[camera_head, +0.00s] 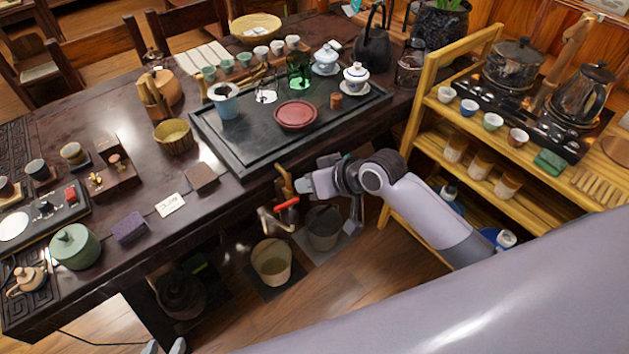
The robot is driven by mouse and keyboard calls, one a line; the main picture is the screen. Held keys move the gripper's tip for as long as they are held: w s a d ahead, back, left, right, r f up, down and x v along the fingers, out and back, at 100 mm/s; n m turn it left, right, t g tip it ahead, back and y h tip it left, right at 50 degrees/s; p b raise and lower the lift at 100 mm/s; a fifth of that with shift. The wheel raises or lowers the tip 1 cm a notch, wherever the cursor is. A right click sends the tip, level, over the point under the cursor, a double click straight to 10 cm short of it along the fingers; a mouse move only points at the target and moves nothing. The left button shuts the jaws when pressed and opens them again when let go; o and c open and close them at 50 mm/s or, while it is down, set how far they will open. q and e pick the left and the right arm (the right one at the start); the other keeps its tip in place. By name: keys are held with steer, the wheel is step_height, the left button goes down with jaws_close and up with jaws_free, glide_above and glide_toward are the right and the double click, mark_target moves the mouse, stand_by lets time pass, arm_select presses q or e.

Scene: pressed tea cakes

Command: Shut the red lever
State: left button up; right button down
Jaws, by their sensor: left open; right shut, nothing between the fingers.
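The red lever (287,204) sticks out sideways from a small metal tap at the front edge of the dark table, below the tea tray. My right gripper (302,186) is shut and empty, just above and to the right of the lever. A small gap seems to lie between them, but I cannot tell whether they touch. Two pale fingertips at the bottom edge look like my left gripper (164,347); it is open, empty and far from the lever. The rest of it is out of frame.
Two buckets (271,262) stand on the floor under the tap. The black tea tray (222,150) with cups and a red dish lies above on the table. A yellow wooden shelf (415,108) with cups and pots stands close on the right.

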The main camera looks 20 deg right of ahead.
steer(key=shift+v, duration=1.2)
steer(key=shift+a, duration=0.1)
